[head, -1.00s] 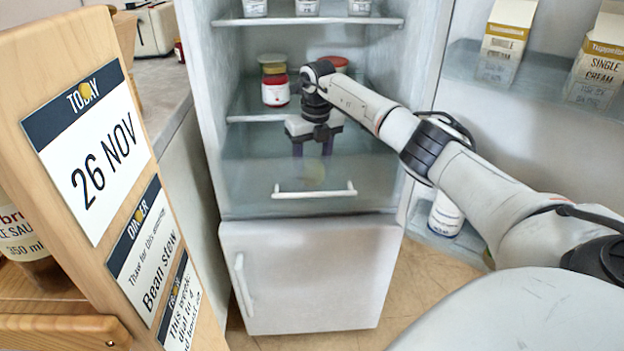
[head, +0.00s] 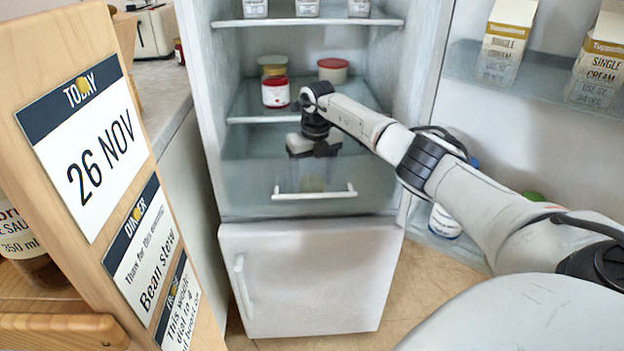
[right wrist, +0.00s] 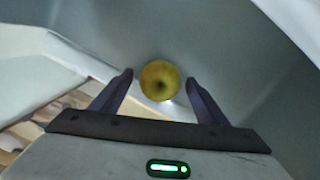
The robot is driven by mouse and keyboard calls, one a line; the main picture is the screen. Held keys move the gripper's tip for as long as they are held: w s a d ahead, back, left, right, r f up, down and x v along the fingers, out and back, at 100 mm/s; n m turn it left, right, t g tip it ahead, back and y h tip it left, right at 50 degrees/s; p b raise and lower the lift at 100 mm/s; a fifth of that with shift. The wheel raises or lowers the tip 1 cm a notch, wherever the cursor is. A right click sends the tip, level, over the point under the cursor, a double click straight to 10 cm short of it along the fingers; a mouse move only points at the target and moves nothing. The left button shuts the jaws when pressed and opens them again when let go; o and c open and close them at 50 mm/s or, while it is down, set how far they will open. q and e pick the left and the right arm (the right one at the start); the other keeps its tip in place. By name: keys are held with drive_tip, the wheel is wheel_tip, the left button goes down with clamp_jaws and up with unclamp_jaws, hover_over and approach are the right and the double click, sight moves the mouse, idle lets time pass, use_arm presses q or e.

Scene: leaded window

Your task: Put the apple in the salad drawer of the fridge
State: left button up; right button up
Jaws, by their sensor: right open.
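The yellow-green apple (right wrist: 160,80) is between the two fingers of my right gripper (right wrist: 159,92) in the right wrist view, with a narrow gap on each side. My right gripper is open. In the head view my right gripper (head: 314,172) points down into the salad drawer (head: 245,190), which is pulled out. Its fingers and the apple are only a faint blur behind the cloudy drawer front. Whether the apple rests on the drawer floor is hard to tell. My left gripper is not in view.
The fridge door stands open at the right, with cream cartons (head: 503,42) on its shelf. A red jar (head: 275,91) and a red-lidded tub (head: 333,71) stand on the shelf behind the drawer. A wooden notice board (head: 95,150) fills the near left.

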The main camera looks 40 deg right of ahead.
wheel_tip(320, 180, up, 12)
drive_tip(key=s+p, duration=0.1)
drive_tip(key=p, duration=0.1)
drive_tip(key=shift+s+a, duration=0.2)
drive_tip(key=shift+r, duration=0.1)
